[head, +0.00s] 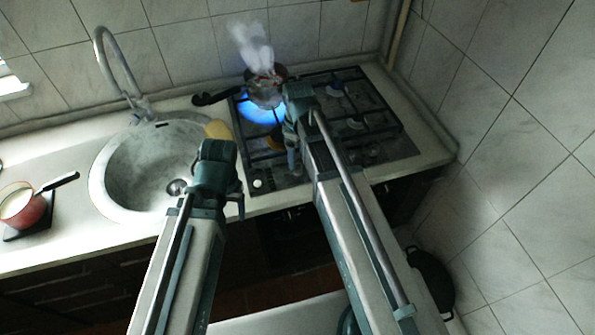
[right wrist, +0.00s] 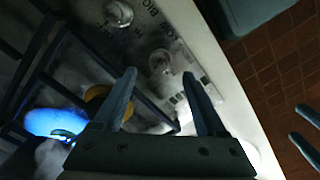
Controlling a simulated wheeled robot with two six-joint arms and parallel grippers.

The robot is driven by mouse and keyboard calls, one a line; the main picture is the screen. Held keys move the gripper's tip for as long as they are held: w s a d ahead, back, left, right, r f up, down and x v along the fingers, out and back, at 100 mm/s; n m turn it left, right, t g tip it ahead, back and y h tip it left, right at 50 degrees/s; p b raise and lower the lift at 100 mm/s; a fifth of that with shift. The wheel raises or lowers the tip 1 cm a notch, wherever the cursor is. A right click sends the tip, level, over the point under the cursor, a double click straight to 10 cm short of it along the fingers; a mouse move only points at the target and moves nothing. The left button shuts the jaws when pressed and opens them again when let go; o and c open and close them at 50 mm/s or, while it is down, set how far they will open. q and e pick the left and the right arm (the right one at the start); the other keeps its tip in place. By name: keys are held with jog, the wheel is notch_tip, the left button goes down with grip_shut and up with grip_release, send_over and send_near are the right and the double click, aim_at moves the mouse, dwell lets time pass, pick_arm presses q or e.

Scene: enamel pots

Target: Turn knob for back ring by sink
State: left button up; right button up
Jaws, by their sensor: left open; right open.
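The stove (head: 370,158) has a pot (head: 265,92) on its back ring by the sink. Blue flame (head: 262,112) burns under the pot and white steam rises from it. A pale knob (head: 257,184) shows at the stove's front left. The right wrist view shows a pale knob (right wrist: 160,62) just beyond my right fingertips, and another knob (right wrist: 118,14) farther up, with printed lettering nearby. My right gripper (right wrist: 160,78) is open over the front panel, with nothing clearly held. My left gripper (head: 238,208) is open by the counter's front edge. My right arm hides part of the stove.
A round sink (head: 130,172) with a tall tap (head: 118,62) lies left of the stove. A tiled wall (head: 530,150) bounds the right.

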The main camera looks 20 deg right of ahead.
aim_at(298, 165)
notch_tip(298, 165, down, 5)
jog(key=b, duration=0.4)
grip_shut()
